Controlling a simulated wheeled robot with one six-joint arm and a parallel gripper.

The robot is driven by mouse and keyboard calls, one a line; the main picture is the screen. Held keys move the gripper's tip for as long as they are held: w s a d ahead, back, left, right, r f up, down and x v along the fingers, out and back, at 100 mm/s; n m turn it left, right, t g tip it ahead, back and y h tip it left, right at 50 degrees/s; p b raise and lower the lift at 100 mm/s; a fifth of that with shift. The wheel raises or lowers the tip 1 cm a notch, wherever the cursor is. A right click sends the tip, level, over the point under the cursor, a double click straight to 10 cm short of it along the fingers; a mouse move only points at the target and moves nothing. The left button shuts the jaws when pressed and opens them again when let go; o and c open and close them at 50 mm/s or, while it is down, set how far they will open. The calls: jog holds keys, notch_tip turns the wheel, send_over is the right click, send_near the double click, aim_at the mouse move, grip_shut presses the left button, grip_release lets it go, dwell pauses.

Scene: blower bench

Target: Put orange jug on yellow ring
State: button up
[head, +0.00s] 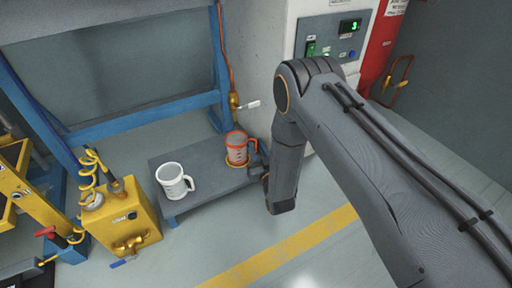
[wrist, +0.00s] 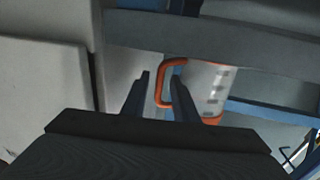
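The orange jug (head: 237,149), grey-white with orange rim, base and handle, stands upright at the right end of a low bench. A yellow ring (head: 230,165) shows as a thin arc around its foot; whether the base sits fully inside is too small to tell. My gripper (head: 259,158) is at the jug's right, on the handle side, partly hidden by my arm. In the wrist view, my gripper's two fingers (wrist: 160,88) are apart, with the orange handle (wrist: 161,87) of the jug (wrist: 211,92) between their tips. A gap shows beside the handle.
A white jug (head: 171,181) stands on the left of the grey bench top (head: 200,163). A yellow box (head: 124,219) with a coiled hose is left of the bench. A white cabinet (head: 268,70) stands behind.

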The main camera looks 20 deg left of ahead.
jog(key=p+v, duration=0.5)
jog(key=v, duration=0.6)
jog(key=w+a+r+g+h, duration=0.25)
jog(key=w+a+r, duration=0.2)
jog(key=r, duration=0.55)
jog(key=s+r+g+h, duration=0.2)
jog(key=s+r+g, duration=0.2)
jog(key=r, duration=0.6)
jog(key=s+d+r+g+h, duration=0.1)
jog(key=s+d+r+g, duration=0.1)
jog(key=s+d+r, duration=0.4)
jog(key=s+d+r+g+h, duration=0.2)
jog(key=s+d+r, duration=0.3)
jog(key=s, duration=0.9)
jog(key=s+d+r+g+h, duration=0.2)
jog(key=s+d+r, duration=0.4)
jog(key=s+d, duration=0.4)
jog(key=shift+s+d+r+n+g, duration=0.3)
jog(key=shift+n+g, duration=0.1)
jog(key=shift+g, duration=0.45)
jog(key=shift+r, duration=0.1)
